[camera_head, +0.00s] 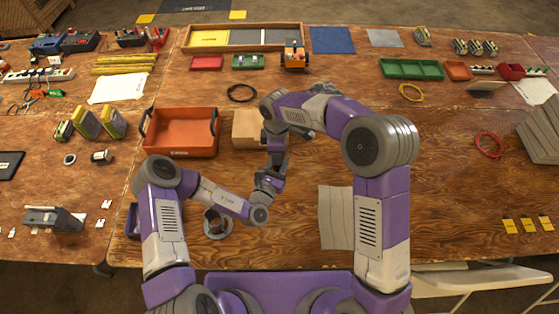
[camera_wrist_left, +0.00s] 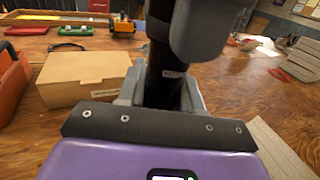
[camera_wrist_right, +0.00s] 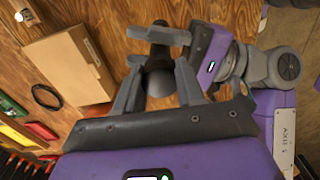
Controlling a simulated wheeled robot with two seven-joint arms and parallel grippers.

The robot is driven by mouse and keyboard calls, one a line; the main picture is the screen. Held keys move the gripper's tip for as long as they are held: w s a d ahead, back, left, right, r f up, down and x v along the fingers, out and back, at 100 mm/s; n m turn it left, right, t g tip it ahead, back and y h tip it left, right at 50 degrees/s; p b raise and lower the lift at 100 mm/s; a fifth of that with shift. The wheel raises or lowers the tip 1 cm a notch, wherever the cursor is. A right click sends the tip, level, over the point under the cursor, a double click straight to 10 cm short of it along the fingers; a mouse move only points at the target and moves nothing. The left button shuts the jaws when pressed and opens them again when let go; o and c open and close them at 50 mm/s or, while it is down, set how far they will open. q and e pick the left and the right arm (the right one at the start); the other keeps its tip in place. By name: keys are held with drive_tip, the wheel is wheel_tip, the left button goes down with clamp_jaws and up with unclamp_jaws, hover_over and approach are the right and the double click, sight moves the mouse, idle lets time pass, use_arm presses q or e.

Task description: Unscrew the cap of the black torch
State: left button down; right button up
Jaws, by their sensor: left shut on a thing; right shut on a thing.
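The black torch (camera_wrist_left: 162,72) stands roughly upright between my two grippers in the left wrist view. My left gripper (camera_wrist_left: 160,92) is shut around its body. My right gripper (camera_wrist_right: 158,84) is shut on the torch's dark rounded end, the cap (camera_wrist_right: 157,78), with one finger on each side. In the right wrist view the left gripper's fingers grip the torch just beyond. In the head view the hands meet near the middle of the table, where the arms hide most of the torch.
A cardboard box (camera_head: 247,128) stands behind the hands, and an orange-red tray (camera_head: 180,134) is left of it. A grey mat (camera_head: 336,218) lies to the right. A round grey thing (camera_head: 216,224) sits at the front, partly behind my left arm. The right-centre table is mostly clear.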

drive_tip(key=o, duration=1)
drive_tip(key=m, duration=0.5)
drive_tip(key=shift+m, duration=0.4)
drive_tip(key=m, duration=0.5)
drive_tip(key=shift+m, duration=0.3)
drive_tip(key=m, duration=0.5)
drive_tip(key=shift+m, duration=0.4)
